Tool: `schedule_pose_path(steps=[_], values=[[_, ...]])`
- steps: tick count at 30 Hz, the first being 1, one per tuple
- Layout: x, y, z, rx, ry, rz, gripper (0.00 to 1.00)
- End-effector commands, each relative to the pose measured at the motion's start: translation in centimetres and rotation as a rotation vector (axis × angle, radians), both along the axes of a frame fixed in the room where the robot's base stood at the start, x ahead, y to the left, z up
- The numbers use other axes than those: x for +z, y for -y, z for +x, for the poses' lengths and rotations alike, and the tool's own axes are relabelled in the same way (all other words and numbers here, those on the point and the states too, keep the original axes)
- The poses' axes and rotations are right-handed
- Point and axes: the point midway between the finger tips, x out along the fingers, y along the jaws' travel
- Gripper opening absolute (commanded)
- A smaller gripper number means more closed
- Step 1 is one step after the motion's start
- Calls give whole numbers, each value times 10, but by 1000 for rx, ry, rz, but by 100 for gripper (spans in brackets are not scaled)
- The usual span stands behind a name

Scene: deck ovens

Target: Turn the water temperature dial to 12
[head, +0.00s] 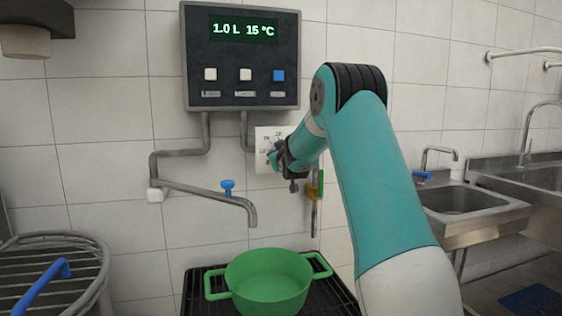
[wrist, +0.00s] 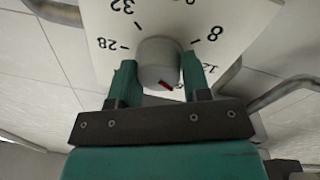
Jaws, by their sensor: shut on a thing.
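The water temperature dial is a white plate (head: 262,150) with black numbers on the tiled wall, under a dark control box. In the wrist view the plate (wrist: 100,20) shows a round grey knob (wrist: 158,58) with a red pointer mark at its lower right. The numbers 28 and 32 show on the left, 8 and 12 on the right. The mark points past 12, towards a part hidden by my gripper. My gripper (wrist: 159,72) is shut on the knob, one teal finger on each side. In the head view my gripper (head: 283,158) covers part of the dial.
The control box (head: 241,55) reads 1.0 L and 15 °C. A grey spout (head: 205,190) with a blue tap handle hangs over a green pot (head: 268,283) on a black grate. A steel sink (head: 465,205) stands at right and a round rack (head: 50,265) at left.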

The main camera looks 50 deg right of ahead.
Motion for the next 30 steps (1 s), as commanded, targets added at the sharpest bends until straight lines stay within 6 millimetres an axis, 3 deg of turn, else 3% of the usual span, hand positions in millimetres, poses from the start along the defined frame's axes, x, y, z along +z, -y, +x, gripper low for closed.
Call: schedule_pose_path(steps=[15, 30], values=[[-5, 1, 0, 0, -213, -339, 20], [-3, 1, 0, 1, -275, -439, 20]])
